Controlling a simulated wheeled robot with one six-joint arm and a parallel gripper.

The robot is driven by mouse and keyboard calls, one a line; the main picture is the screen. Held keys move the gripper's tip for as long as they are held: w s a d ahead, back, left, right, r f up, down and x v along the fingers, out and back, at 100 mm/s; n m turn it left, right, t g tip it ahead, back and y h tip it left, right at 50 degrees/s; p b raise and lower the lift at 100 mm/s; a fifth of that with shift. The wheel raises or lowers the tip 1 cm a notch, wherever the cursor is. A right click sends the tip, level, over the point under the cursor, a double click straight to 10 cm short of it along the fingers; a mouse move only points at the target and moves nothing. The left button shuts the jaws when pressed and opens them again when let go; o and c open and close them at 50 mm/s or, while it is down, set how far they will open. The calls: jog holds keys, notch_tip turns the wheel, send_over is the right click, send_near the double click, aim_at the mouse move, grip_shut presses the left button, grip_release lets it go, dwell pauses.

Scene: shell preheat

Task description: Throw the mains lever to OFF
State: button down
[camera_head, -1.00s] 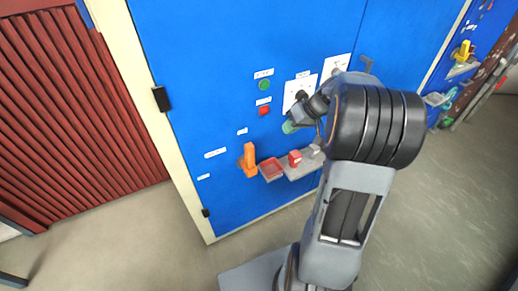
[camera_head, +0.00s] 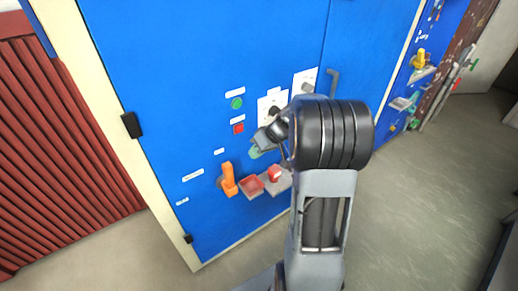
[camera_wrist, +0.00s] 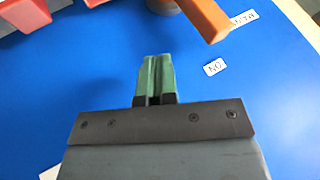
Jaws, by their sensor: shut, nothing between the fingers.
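The orange mains lever (camera_head: 229,180) sits low on the blue cabinet front, close to upright, with a round hub beside it. In the wrist view the orange lever (camera_wrist: 203,16) enters from the top edge, its end pointing down-right toward small white labels. One label (camera_wrist: 215,67) reads ON, upside down. My gripper (camera_head: 256,151) is up and to the right of the lever in the head view, in front of the cabinet. Its green fingers (camera_wrist: 155,72) are together and empty, apart from the lever in the picture. Part of the wrist is hidden by my arm.
Green (camera_head: 237,103) and red (camera_head: 238,128) buttons are above. A red corrugated shutter (camera_head: 60,150) is at left. Open floor (camera_head: 420,200) lies right.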

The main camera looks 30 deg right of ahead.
aim_at(229, 180)
jog(key=w+a+f, duration=0.1)
jog(key=a+f, duration=0.3)
jog(key=a, duration=0.2)
jog(key=shift+a, duration=0.3)
dwell(0.3)
